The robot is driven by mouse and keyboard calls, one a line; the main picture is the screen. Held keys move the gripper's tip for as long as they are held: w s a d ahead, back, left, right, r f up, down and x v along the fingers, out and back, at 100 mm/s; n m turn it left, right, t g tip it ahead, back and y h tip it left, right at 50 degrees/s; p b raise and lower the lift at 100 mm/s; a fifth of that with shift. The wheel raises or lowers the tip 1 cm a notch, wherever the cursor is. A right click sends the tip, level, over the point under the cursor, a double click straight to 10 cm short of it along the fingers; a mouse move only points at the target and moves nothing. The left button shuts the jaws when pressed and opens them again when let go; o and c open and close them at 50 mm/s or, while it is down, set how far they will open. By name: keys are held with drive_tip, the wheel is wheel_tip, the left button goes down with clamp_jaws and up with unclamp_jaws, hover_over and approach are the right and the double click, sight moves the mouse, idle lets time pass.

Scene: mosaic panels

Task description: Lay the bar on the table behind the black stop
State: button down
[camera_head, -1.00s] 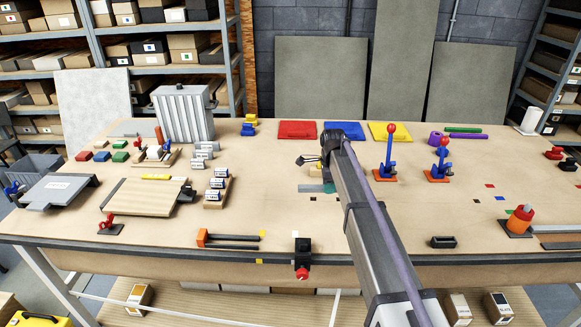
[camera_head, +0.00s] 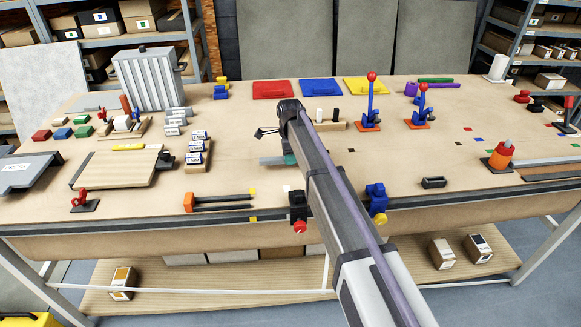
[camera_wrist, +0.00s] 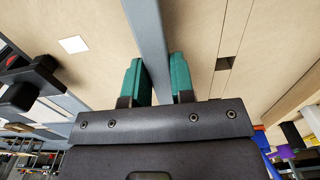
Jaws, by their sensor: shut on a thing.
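My gripper (camera_head: 284,160) is over the front middle of the table. In the wrist view its two teal fingers (camera_wrist: 156,82) are shut on a long grey bar (camera_wrist: 147,32), which runs between them and out of the top of the picture. In the head view only a short grey-green end of the bar (camera_head: 266,161) shows left of the fingers; my arm hides the rest. The black stop (camera_head: 298,204), with a red knob below, sits at the table's front edge, slightly right of and nearer than the gripper. I cannot tell the bar's height above the table.
A blue stop (camera_head: 376,196) with a yellow knob stands at the front edge, right of my arm. An orange-headed tool (camera_head: 215,203) lies left of the black stop. Blue upright levers (camera_head: 370,108) stand behind.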

wheel_tip(320, 180, down, 3)
drive_tip(key=shift+a+r+b, duration=0.1)
drive_tip(key=shift+b, duration=0.55)
drive_tip(key=shift+r, duration=0.2)
drive_tip(key=shift+f, duration=0.2)
drive_tip(key=c, duration=1)
unclamp_jaws()
drive_tip(key=shift+o, duration=0.2)
drive_tip(key=shift+r, duration=0.15)
wheel_tip(320, 180, up, 12)
drive_tip(key=p, duration=1.2)
